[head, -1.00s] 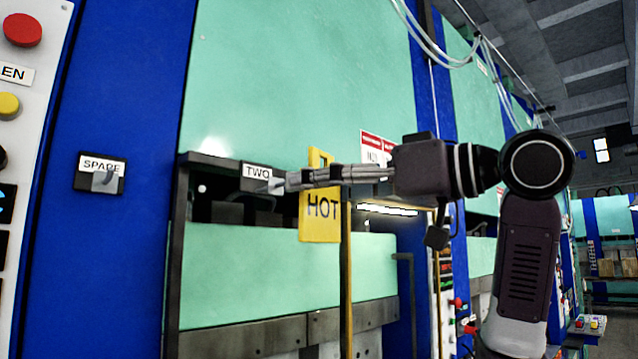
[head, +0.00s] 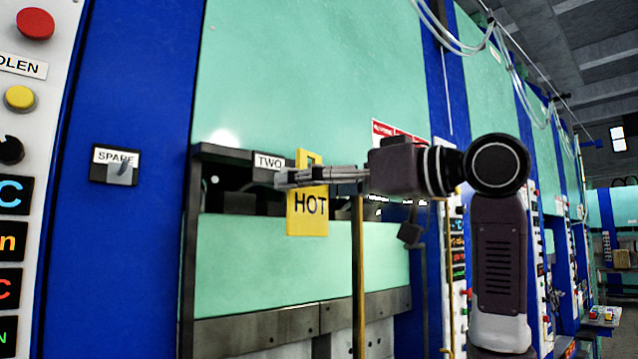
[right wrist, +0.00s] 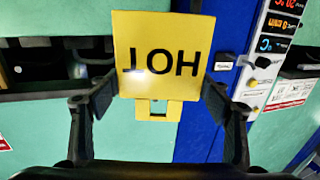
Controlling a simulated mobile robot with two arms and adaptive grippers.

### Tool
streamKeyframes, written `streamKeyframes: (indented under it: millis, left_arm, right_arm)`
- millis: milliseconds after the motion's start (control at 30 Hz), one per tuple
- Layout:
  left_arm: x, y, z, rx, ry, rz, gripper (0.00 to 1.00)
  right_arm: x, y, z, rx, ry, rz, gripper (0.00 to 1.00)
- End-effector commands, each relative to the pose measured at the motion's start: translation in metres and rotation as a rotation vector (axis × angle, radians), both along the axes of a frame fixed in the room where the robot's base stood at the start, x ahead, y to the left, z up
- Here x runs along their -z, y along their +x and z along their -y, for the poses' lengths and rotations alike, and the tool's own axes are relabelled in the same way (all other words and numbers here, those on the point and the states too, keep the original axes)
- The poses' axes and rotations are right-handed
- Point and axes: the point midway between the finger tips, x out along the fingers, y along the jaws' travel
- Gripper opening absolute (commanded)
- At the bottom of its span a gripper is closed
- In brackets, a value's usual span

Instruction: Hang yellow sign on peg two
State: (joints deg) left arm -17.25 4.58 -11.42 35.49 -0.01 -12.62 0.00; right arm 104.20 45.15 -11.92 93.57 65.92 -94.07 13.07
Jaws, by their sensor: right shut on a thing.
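The yellow sign (head: 308,216) reads HOT and hangs upright in my right gripper (head: 282,178), with its slotted tab showing above the fingers. In the right wrist view the sign (right wrist: 160,60) appears upside down between the two fingers of the right gripper (right wrist: 158,88), its slotted tab (right wrist: 145,110) toward the bottom. The TWO label (head: 269,161) is on the press just behind and above the fingertips. The peg at TWO is hidden behind the gripper or too small to make out. I cannot tell how far the sign is from it. My left gripper is not in view.
A SPARE label with a grey hook (head: 120,172) is on the blue column at left. A white control panel (head: 30,130) with buttons stands at the far left edge. A yellow vertical pole (head: 360,290) stands below the arm. Another control panel (right wrist: 268,60) is in the wrist view.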

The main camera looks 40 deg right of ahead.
Motion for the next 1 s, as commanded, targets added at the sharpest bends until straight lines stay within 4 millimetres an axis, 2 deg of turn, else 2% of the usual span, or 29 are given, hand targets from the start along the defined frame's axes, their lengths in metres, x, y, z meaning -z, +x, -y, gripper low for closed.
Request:
streamKeyframes:
  millis: [500,1000]
  left_arm:
    - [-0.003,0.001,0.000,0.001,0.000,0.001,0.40]
    - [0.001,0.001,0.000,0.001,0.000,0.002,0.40]
  right_arm:
    - [0.003,0.031,-0.003,-0.001,0.000,0.000,0.46]
    - [0.014,0.043,-0.003,0.000,-0.001,0.001,0.46]
